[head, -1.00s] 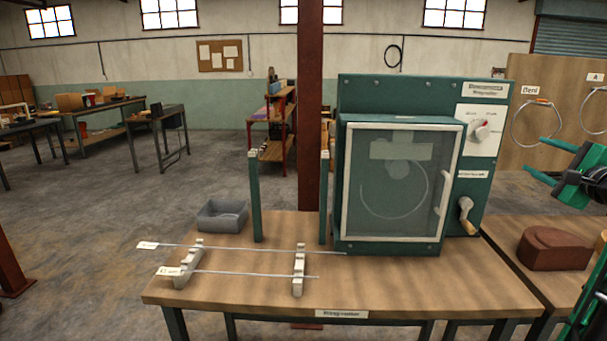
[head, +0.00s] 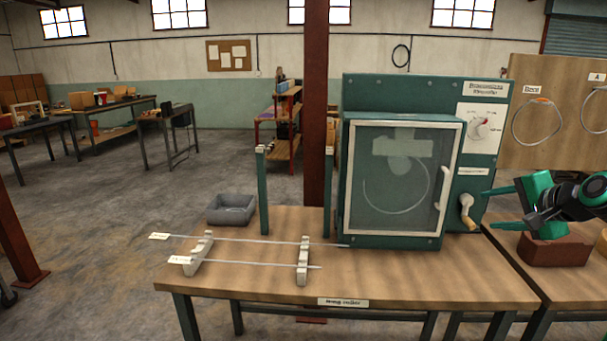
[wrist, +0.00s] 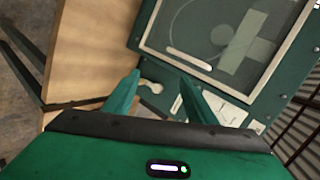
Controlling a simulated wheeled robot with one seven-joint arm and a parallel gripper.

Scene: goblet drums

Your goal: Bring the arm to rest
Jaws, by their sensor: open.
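My gripper (head: 500,207) is at the right of the head view, in front of the machine's right side and above the second table. Its two green fingers point left and stand apart with nothing between them. In the wrist view my gripper (wrist: 158,100) shows two spread fingers below the machine's door and crank handle. The green ring-roller machine (head: 420,95) stands on the wooden table (head: 400,280). Its framed glass door (head: 400,180) is closed, with a curved rod visible behind it. The crank handle (head: 467,212) and a dial (head: 481,128) are on its right side.
Two thin rods (head: 240,239) lie across notched pale stands (head: 303,262) on the table. A grey bin (head: 231,209) is behind them. A brown block (head: 555,251) sits on the right table below my arm. Rings hang on a wooden board (head: 560,150).

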